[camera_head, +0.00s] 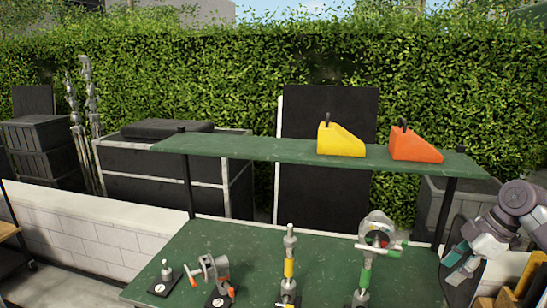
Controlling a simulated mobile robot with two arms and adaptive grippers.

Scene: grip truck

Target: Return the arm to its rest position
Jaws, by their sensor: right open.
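My right gripper (456,268) is at the right edge of the view, beside the right end of the green table. Its fingers point down and left, and it is open with nothing seen between them. My right arm bends in from the right edge. My left gripper does not show. A green table (330,262) carries several tools, and the right gripper is apart from all of them. The nearest is the green-handled tool (365,278) with a round metal head.
A raised green shelf (260,147) holds a yellow wedge (340,141) and an orange wedge (414,146). A tool with a yellow band (289,268) stands mid-table. A small clamp-like tool (216,272) stands at left. A shelf post (445,215) rises near my right gripper.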

